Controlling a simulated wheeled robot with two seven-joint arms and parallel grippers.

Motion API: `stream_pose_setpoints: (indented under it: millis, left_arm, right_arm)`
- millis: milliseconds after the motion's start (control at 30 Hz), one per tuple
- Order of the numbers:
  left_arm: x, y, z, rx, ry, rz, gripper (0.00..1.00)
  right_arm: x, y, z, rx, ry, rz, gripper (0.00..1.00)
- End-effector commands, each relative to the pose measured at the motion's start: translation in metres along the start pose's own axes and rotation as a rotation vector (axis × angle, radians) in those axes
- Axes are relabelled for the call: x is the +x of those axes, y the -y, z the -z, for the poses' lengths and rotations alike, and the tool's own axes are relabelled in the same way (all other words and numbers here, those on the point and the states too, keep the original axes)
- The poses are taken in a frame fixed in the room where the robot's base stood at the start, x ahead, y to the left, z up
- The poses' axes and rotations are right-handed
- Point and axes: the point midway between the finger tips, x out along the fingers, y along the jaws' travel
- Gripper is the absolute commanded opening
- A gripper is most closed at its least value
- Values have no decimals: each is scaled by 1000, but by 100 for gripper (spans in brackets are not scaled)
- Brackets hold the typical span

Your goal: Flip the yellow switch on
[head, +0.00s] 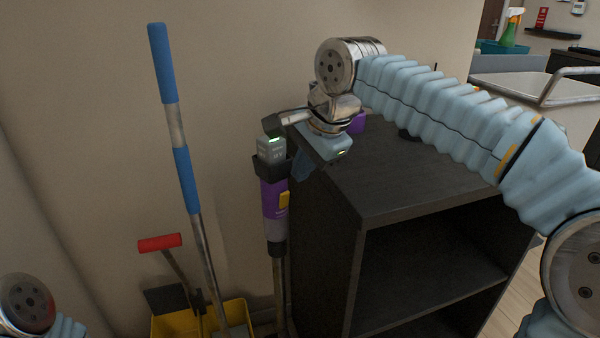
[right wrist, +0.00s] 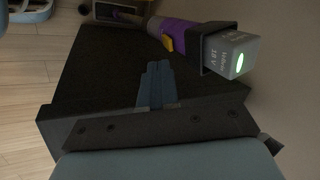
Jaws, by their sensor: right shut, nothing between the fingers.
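The yellow switch (head: 284,199) is on the side of a purple and grey stick device (head: 272,200) that stands upright against the wall, left of the dark cabinet. The device has a grey battery block with a lit green light on top. In the right wrist view the switch (right wrist: 167,43) shows on the purple body beside the battery block (right wrist: 226,53). My right gripper (head: 302,170) is shut and empty, above the cabinet's near left corner, just right of the device and apart from the switch. Its closed fingers (right wrist: 157,84) show in the right wrist view. My left gripper is out of view.
The dark cabinet (head: 400,180) with open shelves stands right of the device. A blue-handled mop (head: 185,180), a red-handled tool (head: 160,242) and a yellow bucket (head: 175,325) stand at the left. A purple object (head: 357,122) is partly hidden behind my right wrist.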

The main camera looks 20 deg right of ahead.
Motion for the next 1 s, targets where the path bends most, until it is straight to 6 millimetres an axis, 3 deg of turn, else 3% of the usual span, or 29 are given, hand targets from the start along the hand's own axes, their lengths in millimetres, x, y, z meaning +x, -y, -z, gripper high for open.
stream_pose_setpoints:
  millis: [200, 400, 600, 1000]
  left_arm:
    - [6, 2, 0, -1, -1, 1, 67]
    - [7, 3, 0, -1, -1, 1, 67]
    - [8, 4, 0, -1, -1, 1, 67]
    - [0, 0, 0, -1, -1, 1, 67]
  right_arm:
    - [43, -1, 0, 1, 0, -5, 0]
    - [70, -1, 0, 0, 0, -3, 0]
    - [80, 0, 0, 0, 0, 0, 0]
    - [78, 6, 0, 0, 0, 0, 0]
